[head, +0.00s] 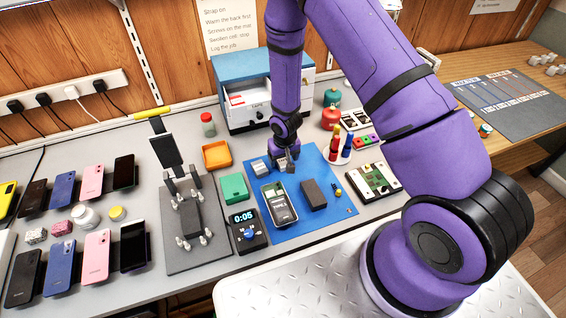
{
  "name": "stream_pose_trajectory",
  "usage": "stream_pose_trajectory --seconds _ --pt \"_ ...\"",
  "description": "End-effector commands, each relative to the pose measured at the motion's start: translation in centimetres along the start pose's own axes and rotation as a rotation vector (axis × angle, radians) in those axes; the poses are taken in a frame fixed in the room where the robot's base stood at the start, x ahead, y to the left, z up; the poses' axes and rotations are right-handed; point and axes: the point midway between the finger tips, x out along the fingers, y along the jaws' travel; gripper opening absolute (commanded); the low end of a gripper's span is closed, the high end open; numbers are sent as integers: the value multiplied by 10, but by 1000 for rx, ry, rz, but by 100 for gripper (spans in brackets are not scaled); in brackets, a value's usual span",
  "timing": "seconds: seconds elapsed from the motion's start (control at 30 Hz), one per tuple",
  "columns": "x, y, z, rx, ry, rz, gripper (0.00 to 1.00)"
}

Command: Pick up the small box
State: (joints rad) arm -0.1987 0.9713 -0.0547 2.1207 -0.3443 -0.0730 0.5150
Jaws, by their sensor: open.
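My gripper (287,165) points down over the upper part of the blue mat (330,212). It is open, and I see nothing between its fingers, though they are small in the view. Several box-like things could be the small box. A small grey block (259,166) lies just left of my gripper, at the mat's upper left. A dark upright-edged block (314,195) lies on the mat below and right of my gripper. A green box (234,188) sits left of the mat.
A phone-like device (279,204) lies on the mat. A timer (246,231) stands left of it. Red and blue bottles (334,147) stand to the right, near a circuit board (374,182).

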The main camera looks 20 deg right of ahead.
Motion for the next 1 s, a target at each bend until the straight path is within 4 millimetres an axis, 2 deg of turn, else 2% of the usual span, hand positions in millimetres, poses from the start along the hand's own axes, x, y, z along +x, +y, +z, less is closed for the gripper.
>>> stream_pose_trajectory --seconds 0.13,0.4,0.47,0.63,0.67,1.0 --pt "12 0 0 -1 -1 0 75" --pt "14 0 0 0 0 0 75" --pt "14 0 0 0 0 0 64" --pt "14 0 0 0 0 0 25" --pt "14 0 0 0 0 0 22" --pt "12 0 -1 1 1 0 21"
